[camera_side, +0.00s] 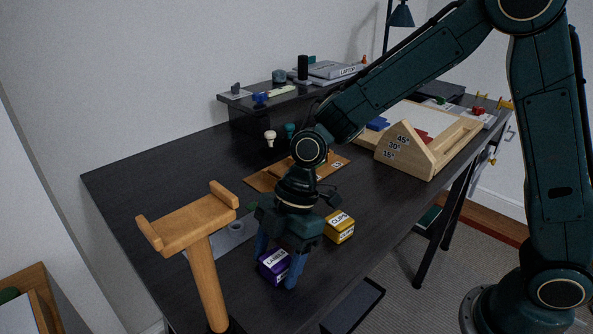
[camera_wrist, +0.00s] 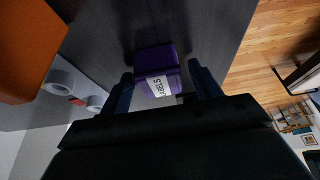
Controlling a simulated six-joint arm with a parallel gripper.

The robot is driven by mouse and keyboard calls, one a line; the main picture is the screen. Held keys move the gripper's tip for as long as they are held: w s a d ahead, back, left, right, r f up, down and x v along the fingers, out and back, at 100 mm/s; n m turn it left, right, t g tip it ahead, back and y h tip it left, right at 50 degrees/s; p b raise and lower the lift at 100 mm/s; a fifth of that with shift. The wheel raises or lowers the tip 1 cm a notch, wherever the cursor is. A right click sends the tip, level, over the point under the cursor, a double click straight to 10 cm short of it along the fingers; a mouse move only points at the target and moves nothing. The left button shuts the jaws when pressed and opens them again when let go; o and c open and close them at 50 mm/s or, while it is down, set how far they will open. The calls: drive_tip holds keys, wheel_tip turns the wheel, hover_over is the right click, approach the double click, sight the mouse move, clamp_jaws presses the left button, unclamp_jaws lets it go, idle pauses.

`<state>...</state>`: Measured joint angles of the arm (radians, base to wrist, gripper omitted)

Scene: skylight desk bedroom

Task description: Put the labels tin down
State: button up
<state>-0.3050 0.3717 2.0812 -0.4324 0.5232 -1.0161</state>
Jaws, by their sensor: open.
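The labels tin (camera_side: 272,265) is a small purple box with a white label, resting on the dark desk near its front edge in the side view. It also shows in the wrist view (camera_wrist: 156,72), with its label facing my gripper. My gripper (camera_side: 277,275) points down over the tin with its blue fingers on either side of it. In the wrist view my gripper (camera_wrist: 160,88) is open, with gaps between the fingers and the tin. Part of the tin is hidden behind a finger in the side view.
A yellow clips tin (camera_side: 340,227) stands close to the right of my gripper. A wooden T-shaped stand (camera_side: 199,226) rises at the left. A wooden angled block (camera_side: 408,150) stands farther back. The left part of the dark desk (camera_side: 150,180) is clear.

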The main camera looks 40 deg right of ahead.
drive_tip(key=shift+r, duration=0.1)
drive_tip(key=v, duration=1.2)
drive_tip(key=shift+d+r, duration=0.1)
idle(0.4)
drive_tip(key=s+d+r+m+t+h, duration=0.2)
drive_tip(key=s+d+m, duration=0.6)
drive_tip(key=m, duration=0.1)
drive_tip(key=s+d+r+m+t+h, duration=0.2)
drive_tip(key=s+d+m+t, duration=0.1)
drive_tip(key=s+d+m, duration=0.5)
drive_tip(key=shift+s+d+m+t, duration=0.35)
drive_tip(key=shift+s+m, duration=0.15)
drive_tip(key=shift+s, duration=0.25)
